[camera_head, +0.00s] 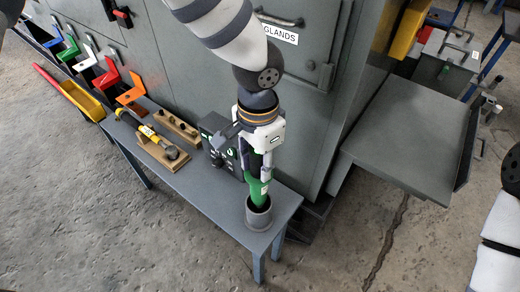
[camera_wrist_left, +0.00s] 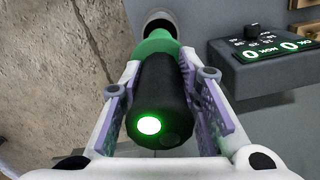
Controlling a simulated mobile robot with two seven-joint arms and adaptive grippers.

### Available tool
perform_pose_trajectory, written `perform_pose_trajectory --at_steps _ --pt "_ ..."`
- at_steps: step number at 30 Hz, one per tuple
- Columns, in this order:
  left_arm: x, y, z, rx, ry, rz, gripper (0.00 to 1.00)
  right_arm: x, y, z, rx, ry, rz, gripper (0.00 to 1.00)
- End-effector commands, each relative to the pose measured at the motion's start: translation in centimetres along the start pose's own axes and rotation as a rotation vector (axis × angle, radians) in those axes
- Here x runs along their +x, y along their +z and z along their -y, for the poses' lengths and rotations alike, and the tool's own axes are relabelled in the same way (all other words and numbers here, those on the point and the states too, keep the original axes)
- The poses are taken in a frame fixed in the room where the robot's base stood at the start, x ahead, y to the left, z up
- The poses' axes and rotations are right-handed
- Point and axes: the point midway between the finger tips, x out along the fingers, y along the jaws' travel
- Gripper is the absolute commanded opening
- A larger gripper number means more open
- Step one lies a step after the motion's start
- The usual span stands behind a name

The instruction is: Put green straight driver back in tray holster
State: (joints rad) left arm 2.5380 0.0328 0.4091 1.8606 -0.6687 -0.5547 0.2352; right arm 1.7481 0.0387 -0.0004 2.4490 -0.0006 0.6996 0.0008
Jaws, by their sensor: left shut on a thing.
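The green straight driver (camera_head: 257,192) is upright at the right end of the narrow grey bench, its lower end at the mouth of the round grey holster (camera_head: 258,213). I cannot tell how deep it sits. My left gripper (camera_head: 262,165) is shut on the driver's upper body from above. In the left wrist view the driver (camera_wrist_left: 160,105) shows a black end with a lit green spot, held between the fingers of my left gripper (camera_wrist_left: 165,100). Its green neck points at the holster (camera_wrist_left: 158,20). My right gripper is not clearly in view; only part of my right arm shows at the right edge.
A dark control box (camera_head: 217,137) with green lights stands close left of the driver. A wooden block with a yellow tool (camera_head: 160,143) and a wooden rack (camera_head: 177,125) lie farther left. A grey cabinet (camera_head: 190,55) rises behind the bench. A grey side table (camera_head: 405,130) stands at right.

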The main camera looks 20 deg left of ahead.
Motion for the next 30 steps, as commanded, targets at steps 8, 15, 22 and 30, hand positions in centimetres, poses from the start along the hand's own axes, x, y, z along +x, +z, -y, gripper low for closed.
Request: perform_pose_trajectory --at_steps 8,15,22,30 --pt "3.0 -0.1 0.0 0.001 -0.001 0.000 0.00 0.9 0.5 0.0 -0.001 0.001 0.025 0.40" --pt "4.5 -0.1 0.1 0.000 -0.002 -0.002 0.00 1.4 0.7 -0.1 -0.001 0.002 0.036 0.40" --pt "4.6 -0.1 0.1 0.000 -0.004 -0.003 0.00 1.4 0.7 -0.1 -0.001 0.002 0.037 0.40" --pt "4.6 -0.1 0.1 0.000 -0.003 -0.003 0.53 1.4 0.7 -0.1 -0.001 0.002 0.037 0.40"
